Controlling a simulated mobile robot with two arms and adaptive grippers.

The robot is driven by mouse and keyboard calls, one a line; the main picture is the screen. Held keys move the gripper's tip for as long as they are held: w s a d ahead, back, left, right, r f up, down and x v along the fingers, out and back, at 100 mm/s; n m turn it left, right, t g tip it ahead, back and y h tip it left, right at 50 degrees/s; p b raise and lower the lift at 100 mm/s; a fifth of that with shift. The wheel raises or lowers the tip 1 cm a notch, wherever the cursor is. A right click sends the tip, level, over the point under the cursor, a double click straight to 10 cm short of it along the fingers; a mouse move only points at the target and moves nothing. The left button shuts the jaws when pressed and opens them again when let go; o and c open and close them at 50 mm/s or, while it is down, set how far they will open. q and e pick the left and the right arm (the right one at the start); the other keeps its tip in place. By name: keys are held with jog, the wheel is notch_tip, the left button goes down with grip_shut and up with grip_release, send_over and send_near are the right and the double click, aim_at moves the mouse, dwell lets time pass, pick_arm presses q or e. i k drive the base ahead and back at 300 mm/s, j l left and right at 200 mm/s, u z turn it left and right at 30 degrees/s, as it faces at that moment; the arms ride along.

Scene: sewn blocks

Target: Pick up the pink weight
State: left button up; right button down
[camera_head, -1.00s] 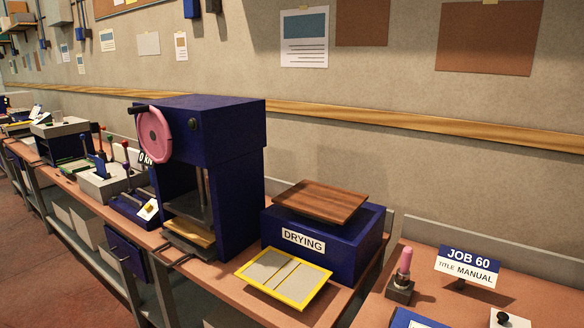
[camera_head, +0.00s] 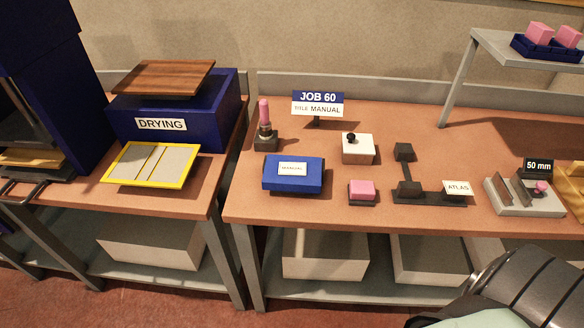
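A small pink block (camera_head: 361,188) sits on a dark base near the front edge of the right-hand bench. Two larger pink blocks (camera_head: 540,34) stand in a dark blue tray on the raised grey shelf at the upper right. I cannot tell for certain which pink thing is the weight. Neither of my grippers is in view; only a dark ribbed part of my own arm shows at the lower right.
On the bench are a blue manual box (camera_head: 292,174), a pink-handled stamp (camera_head: 265,125), a white box with a black knob (camera_head: 357,148), a black stand marked ATLAS (camera_head: 428,198) and a 50 mm gauge (camera_head: 524,194). A drying box (camera_head: 180,105) stands left.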

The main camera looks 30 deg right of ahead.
aim_at(360, 191)
jog(key=z, duration=1.45)
